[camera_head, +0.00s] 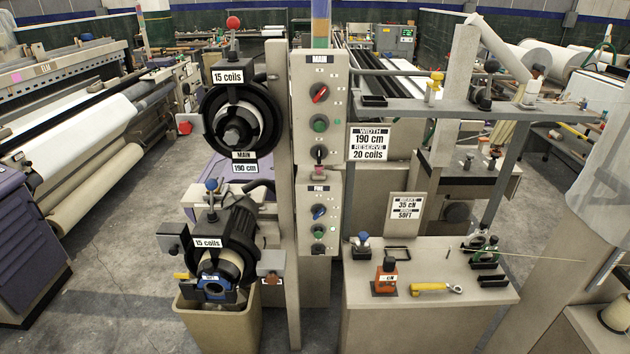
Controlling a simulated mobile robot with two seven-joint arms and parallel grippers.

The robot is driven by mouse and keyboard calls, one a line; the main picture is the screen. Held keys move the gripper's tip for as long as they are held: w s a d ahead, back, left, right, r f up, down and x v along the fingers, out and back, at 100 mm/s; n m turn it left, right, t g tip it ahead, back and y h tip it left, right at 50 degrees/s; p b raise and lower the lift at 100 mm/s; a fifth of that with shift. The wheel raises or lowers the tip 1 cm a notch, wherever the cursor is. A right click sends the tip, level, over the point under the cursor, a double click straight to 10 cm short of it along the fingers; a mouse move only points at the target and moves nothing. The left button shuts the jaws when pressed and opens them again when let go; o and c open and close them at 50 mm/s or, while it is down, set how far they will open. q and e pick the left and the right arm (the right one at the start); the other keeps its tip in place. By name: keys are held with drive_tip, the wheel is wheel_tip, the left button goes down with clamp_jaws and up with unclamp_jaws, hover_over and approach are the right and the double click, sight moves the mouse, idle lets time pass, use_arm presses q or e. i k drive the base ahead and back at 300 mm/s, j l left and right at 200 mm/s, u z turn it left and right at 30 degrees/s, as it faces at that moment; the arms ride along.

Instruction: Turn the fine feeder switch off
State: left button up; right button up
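The fine feeder's control panel (331,275), marked FINE, is the lower grey box on the post at the centre of the head view. Its blue rotary switch (319,212) is at the top, its handle seeming tilted toward the upper right; the position marks are too small to read. Below are a green button (318,231) and a black knob (318,249). The fine feeder (238,235), a black drum unit with a "15 coils" label, hangs left of the post. Neither of my grippers is in view, so nothing is seen touching the switch.
Above is the MAIN panel (336,75) with a similar red switch (320,93). The main feeder (240,120) is at upper left. A beige bin (222,330) stands below the fine feeder. A bench (430,310) with small tools is at right. Floor at left is clear.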

sight(318, 252)
drive_tip(key=i+l+z, duration=0.15)
drive_tip(key=i, duration=0.35)
drive_tip(key=i+l+z, duration=0.15)
drive_tip(key=i, duration=0.3)
drive_tip(key=i+l+z, duration=0.15)
drive_tip(key=i, duration=0.35)
drive_tip(key=l, duration=0.05)
